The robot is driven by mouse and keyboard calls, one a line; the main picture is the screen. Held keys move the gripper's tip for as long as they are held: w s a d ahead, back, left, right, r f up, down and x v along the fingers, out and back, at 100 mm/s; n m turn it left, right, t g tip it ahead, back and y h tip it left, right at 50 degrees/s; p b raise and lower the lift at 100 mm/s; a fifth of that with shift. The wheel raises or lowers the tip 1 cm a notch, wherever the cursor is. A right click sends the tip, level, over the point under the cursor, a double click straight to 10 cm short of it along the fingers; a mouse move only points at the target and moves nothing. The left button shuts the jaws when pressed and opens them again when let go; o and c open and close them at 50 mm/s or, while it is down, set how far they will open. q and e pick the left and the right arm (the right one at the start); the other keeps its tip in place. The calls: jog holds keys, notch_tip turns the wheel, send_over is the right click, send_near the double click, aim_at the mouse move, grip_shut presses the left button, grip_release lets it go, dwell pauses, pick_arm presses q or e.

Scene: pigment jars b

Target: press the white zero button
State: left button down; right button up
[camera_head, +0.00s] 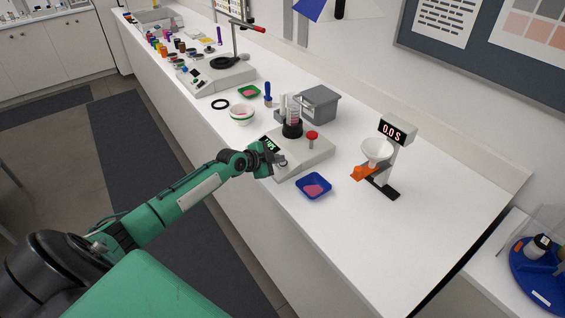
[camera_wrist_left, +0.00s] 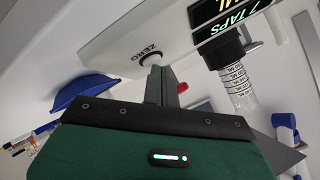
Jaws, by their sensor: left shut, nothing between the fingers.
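The white zero button (camera_wrist_left: 149,58), ringed in black, sits beside the word ZERO on the white base of a device (camera_head: 312,152) in the left wrist view. My left gripper (camera_head: 280,162) is shut and empty at the front edge of this device. In the left wrist view its fingertips (camera_wrist_left: 157,70) reach up to the button and overlap its lower edge; I cannot tell whether they touch it. In the head view the button is too small or hidden to make out. My right gripper is not in view.
A graduated cylinder (camera_wrist_left: 238,85) stands on the device beside a lit display (camera_wrist_left: 225,20) reading "7 TAPS". A blue tray with pink powder (camera_head: 314,186) lies close in front.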

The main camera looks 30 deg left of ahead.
pick_arm(q)
jog(key=shift+r, duration=0.15)
jog(key=shift+s+a+r+p, duration=0.1)
jog(key=shift+s+r+p, duration=0.2)
jog(key=shift+r+p, duration=0.35)
jog(key=shift+r, duration=0.15)
jog(key=r+p, duration=0.1)
jog(key=r, duration=0.1)
jog(key=s+r+p, duration=0.1)
jog(key=r+p, duration=0.1)
jog(key=r, duration=0.1)
jog(key=shift+s+a+r, duration=0.3)
jog(key=shift+a, duration=0.05)
dwell(0.5)
